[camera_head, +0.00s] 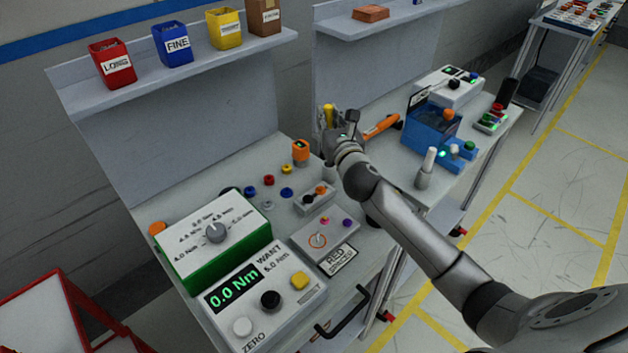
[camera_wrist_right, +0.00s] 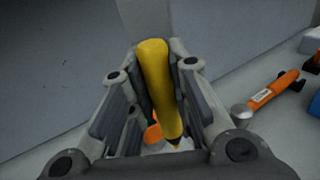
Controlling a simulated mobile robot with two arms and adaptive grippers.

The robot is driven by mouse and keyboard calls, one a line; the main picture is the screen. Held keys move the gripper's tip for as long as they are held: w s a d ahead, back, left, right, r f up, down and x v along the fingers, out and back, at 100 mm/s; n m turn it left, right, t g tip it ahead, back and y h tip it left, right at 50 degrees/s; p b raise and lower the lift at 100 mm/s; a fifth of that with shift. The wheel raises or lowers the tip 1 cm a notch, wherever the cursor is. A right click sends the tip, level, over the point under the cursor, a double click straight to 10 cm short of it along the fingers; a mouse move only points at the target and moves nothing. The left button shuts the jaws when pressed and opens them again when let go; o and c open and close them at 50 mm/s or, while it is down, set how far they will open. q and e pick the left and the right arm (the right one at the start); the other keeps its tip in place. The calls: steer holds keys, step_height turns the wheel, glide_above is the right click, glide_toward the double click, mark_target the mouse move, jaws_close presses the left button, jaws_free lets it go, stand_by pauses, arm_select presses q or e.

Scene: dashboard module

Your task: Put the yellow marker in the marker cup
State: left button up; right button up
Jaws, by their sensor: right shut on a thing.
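My right gripper (camera_head: 340,133) is at the middle of the bench, near the back panel. It is shut on the yellow marker (camera_head: 329,114). In the right wrist view the marker (camera_wrist_right: 156,80) stands between the finger pads of the gripper (camera_wrist_right: 150,105), its wide end up and its dark tip pointing down. The marker leans slightly. I cannot make out the marker cup with certainty; the gripper and arm hide part of the bench there. My left gripper is not in view.
An orange-handled hammer (camera_head: 381,126) lies right of the gripper, near a blue fixture (camera_head: 430,130). A grey holder with a white top (camera_head: 425,168) stands nearer. Left are several coloured buttons, a green-sided dial box (camera_head: 222,240) and a torque display (camera_head: 236,288). A bin shelf (camera_head: 150,82) hangs above.

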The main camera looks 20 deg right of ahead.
steer(key=shift+s+d+f, duration=0.15)
steer(key=shift+d+f, duration=0.1)
steer(key=shift+h, duration=0.3)
steer(key=f, duration=0.3)
steer(key=f+b, duration=0.1)
steer(key=f, duration=0.1)
steer(key=shift+d+f, duration=0.2)
steer(key=shift+f, duration=0.45)
step_height(320, 180, down, 4)
steer(key=shift+r+b, duration=0.2)
steer(key=shift+b, duration=0.35)
steer(key=shift+f, duration=0.15)
steer(key=o, duration=0.9)
steer(key=shift+c, duration=0.2)
